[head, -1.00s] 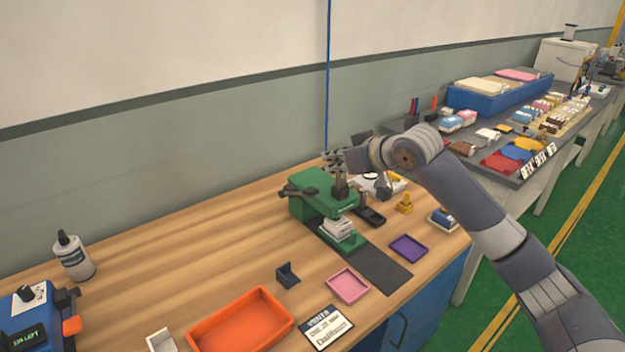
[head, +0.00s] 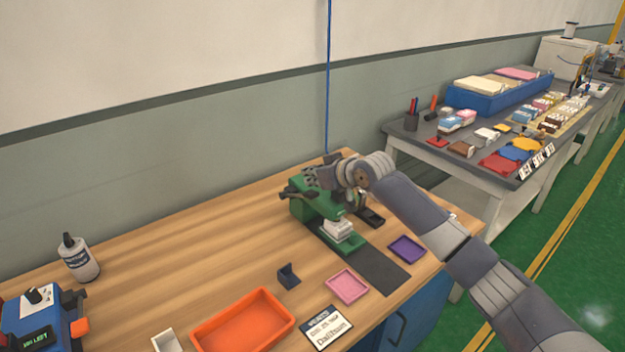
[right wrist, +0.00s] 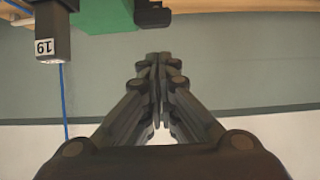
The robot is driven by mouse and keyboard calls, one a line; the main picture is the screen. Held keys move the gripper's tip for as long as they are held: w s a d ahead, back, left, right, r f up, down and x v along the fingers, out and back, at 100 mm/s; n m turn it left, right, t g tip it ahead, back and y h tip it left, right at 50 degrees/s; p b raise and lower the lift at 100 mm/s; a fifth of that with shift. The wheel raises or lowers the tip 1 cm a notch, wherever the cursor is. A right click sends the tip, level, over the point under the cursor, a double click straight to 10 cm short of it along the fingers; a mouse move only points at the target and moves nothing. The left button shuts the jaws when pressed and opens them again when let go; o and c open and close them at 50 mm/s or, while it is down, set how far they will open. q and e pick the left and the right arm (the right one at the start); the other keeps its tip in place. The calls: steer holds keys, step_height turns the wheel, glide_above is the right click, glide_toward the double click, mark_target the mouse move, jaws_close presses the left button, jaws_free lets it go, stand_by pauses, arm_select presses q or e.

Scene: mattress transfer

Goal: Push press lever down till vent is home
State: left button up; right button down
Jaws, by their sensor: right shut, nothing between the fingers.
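A green press (head: 304,209) stands on the wooden bench. A dark part sticks out at its left (head: 287,194); I cannot tell if this is the lever, since my gripper and wrist hide much of the press top. A small white block (head: 337,229) sits in the press above its green base; the vent cannot be made out. My right gripper (head: 311,178) is shut and empty at the top of the press; contact is unclear. In the right wrist view, the shut fingertips (right wrist: 156,60) are just below the green press body (right wrist: 112,16) in the picture. My left gripper is out of view.
An orange tray (head: 243,343), pink tray (head: 347,286) and purple tray (head: 407,248) lie in front, beside a dark mat (head: 378,272). A bottle (head: 80,258) and blue device (head: 32,318) stand left. A grey table (head: 440,151) holds many items behind right.

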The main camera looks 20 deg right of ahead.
steer(key=shift+s+d+f, duration=0.1)
steer(key=shift+s+f, duration=0.1)
steer(key=shift+f, duration=0.25)
steer(key=shift+s+d+f, duration=0.1)
steer(key=shift+s+f, duration=0.1)
steer(key=shift+f, duration=0.25)
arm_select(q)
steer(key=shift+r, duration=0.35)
arm_select(e)
steer(key=shift+f, duration=0.1)
